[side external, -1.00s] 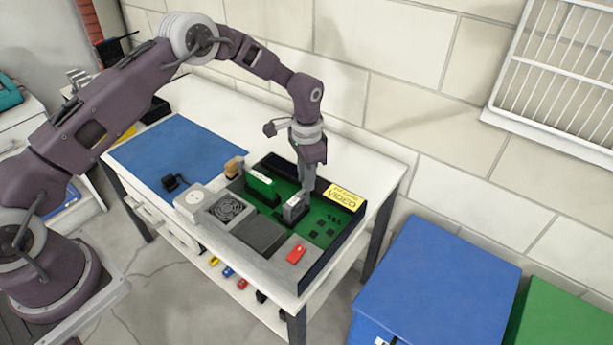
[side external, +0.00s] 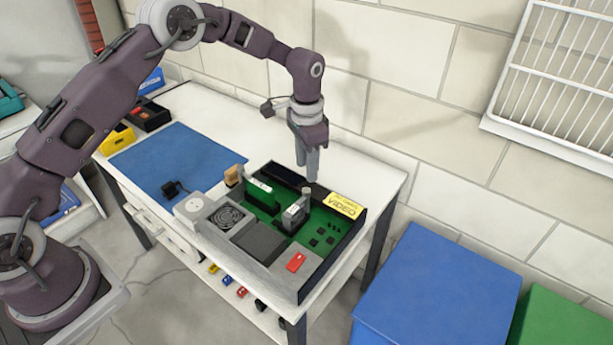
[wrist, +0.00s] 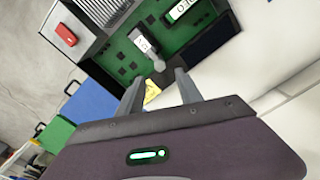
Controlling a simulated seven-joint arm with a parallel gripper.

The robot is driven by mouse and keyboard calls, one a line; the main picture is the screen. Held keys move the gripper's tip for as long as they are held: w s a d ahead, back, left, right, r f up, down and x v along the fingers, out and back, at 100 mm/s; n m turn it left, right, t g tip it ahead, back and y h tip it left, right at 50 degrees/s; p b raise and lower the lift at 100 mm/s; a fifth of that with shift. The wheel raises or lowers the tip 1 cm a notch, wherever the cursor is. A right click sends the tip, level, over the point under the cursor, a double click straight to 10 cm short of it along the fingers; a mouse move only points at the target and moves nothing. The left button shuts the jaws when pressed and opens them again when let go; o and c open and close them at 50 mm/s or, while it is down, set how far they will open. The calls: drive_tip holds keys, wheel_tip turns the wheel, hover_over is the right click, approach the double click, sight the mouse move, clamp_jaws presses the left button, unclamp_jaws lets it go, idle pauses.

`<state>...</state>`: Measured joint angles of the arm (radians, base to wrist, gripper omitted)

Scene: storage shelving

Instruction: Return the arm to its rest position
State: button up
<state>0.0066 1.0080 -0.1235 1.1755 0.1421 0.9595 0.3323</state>
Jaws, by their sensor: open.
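My gripper (side external: 307,168) is open and empty above the back edge of the open electronics case (side external: 318,282). In the wrist view, its two fingers (wrist: 158,90) are spread apart with nothing between them. Below it, a grey block-shaped part (side external: 294,216) stands upright on the green board (side external: 322,222); it also shows in the wrist view (wrist: 143,42). The gripper is clear of this part. My arm is bent over the table from the left.
A yellow VIDEO label (side external: 344,205) sits at the case's back right. A blue mat (side external: 180,155) lies to the left on the white table. Blue (side external: 440,285) and green (side external: 565,320) boxes stand at the right. A white wire rack (side external: 560,75) hangs on the wall.

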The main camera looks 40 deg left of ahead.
drive_tip(key=shift+r, duration=0.15)
drive_tip(key=s+a+r+n+t, duration=0.1)
drive_tip(key=s+r, duration=0.5)
drive_tip(key=r, duration=0.4)
drive_tip(key=s+a+r+n+t, duration=0.1)
drive_tip(key=s+r, duration=0.5)
drive_tip(key=r, duration=0.5)
drive_tip(key=s+a+r+n+t, duration=0.1)
drive_tip(key=s+r+n+t, duration=0.1)
drive_tip(key=s, duration=2.2)
drive_tip(key=shift+n+t, duration=0.7)
drive_tip(key=shift+n, duration=0.1)
